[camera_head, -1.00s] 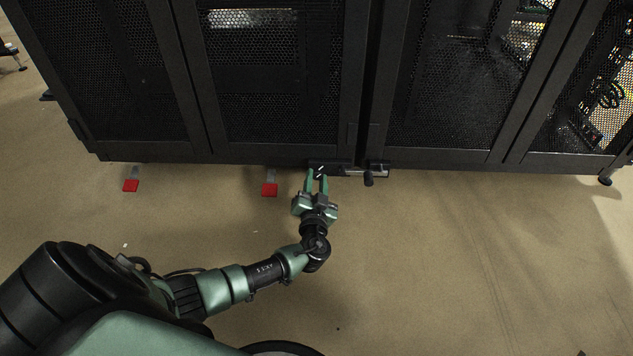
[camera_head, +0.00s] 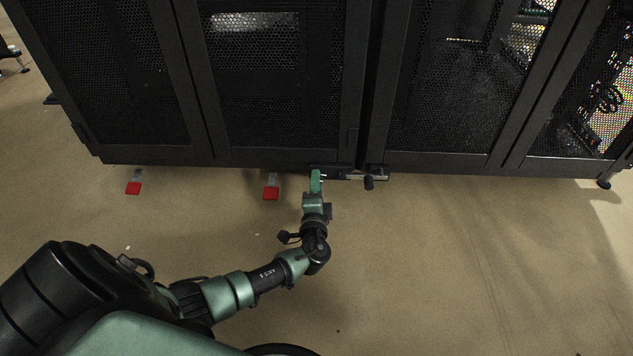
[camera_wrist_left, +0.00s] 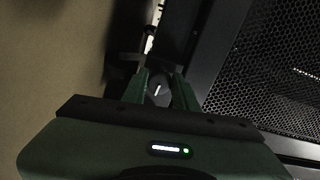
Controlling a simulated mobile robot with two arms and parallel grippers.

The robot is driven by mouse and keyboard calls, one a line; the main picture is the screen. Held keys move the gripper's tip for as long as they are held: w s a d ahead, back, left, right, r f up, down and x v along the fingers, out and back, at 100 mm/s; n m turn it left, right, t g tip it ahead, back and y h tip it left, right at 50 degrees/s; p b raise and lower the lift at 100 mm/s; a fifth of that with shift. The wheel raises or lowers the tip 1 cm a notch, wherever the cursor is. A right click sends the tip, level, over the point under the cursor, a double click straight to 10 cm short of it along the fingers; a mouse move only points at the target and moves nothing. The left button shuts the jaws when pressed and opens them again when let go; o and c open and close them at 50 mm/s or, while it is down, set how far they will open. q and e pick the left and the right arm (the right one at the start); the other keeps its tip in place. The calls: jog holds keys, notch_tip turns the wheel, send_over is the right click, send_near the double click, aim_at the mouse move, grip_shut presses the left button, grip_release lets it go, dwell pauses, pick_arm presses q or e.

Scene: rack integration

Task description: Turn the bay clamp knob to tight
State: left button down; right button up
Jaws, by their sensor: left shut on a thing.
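The bay clamp knob (camera_wrist_left: 158,91) is a dark round knob with a white line on its face, seen in the left wrist view. It sits between the two green fingers of my left gripper (camera_wrist_left: 158,95), which is shut on it. In the head view my left gripper (camera_head: 315,182) reaches the bottom edge of the rack at the dark clamp bracket (camera_head: 345,172), and it hides the knob there. My right gripper does not show.
Black racks with mesh doors (camera_head: 275,90) stand side by side with a narrow gap. A dark handle (camera_head: 369,183) sticks out right of the gripper. The floor (camera_head: 450,270) in front is clear.

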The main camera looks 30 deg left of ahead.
pick_arm(q)
jog(key=shift+d+m+p, duration=0.15)
jog(key=shift+m+p, duration=2.5)
jog(key=shift+m, duration=4.75)
jog(key=c, duration=1.1)
grip_release()
jog(key=shift+r, duration=0.1)
